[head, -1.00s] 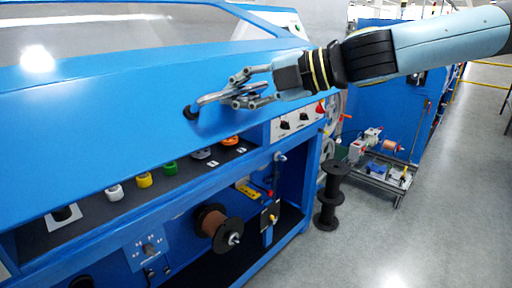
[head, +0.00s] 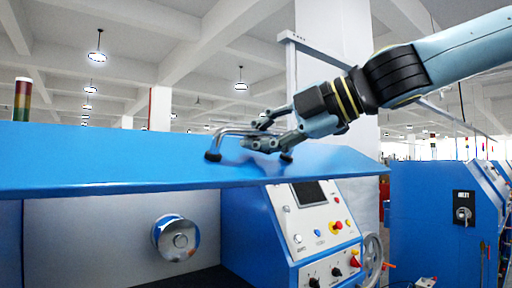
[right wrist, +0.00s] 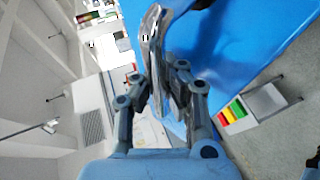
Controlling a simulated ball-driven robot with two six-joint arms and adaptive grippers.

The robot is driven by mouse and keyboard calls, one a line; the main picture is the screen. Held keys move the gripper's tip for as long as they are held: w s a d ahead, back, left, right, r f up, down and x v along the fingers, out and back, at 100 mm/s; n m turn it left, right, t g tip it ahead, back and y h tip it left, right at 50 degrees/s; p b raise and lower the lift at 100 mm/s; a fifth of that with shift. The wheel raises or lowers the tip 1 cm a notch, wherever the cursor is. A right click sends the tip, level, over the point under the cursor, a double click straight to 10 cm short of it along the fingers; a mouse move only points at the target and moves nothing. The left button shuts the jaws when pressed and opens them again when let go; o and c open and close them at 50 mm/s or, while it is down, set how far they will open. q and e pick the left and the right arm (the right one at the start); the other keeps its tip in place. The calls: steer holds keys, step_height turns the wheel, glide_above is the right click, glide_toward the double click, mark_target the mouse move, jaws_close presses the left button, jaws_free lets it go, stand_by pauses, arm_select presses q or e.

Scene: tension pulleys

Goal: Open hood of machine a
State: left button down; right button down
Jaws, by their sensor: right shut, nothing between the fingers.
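The blue hood (head: 110,158) of the machine is raised, and its lower edge runs across the head view with the machine's inside showing below it. A metal bar handle (head: 222,137) is fixed on the hood's front. My right gripper (head: 256,142) is at the handle, with its fingers shut and nothing between them. In the right wrist view the handle (right wrist: 152,48) lies right by the fingers, and the blue hood (right wrist: 245,25) fills the upper right. Whether the fingers touch the handle is unclear. My left gripper is not in view.
Below the hood are a round metal spool part (head: 176,238) and a control panel (head: 318,222) with a screen and knobs. Another blue machine (head: 437,215) stands at the right. A white pillar (head: 335,60) rises behind.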

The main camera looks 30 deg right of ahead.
steer(key=shift+a+r, duration=0.15)
steer(key=shift+r, duration=0.35)
steer(key=shift+r+p, duration=0.25)
steer(key=shift+p, duration=0.15)
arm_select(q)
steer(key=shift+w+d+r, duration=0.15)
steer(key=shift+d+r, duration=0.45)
arm_select(e)
steer(key=c, duration=2)
jaws_free()
steer(key=shift+s, duration=0.1)
steer(key=shift+o, duration=1.4)
steer(key=shift+s, duration=0.2)
steer(key=o, duration=0.4)
steer(key=shift+s+d+r, duration=0.2)
steer(key=shift+s, duration=0.15)
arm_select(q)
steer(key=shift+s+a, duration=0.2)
arm_select(e)
steer(key=shift+w, duration=0.15)
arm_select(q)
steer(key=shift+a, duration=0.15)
arm_select(e)
steer(key=shift+w, duration=0.1)
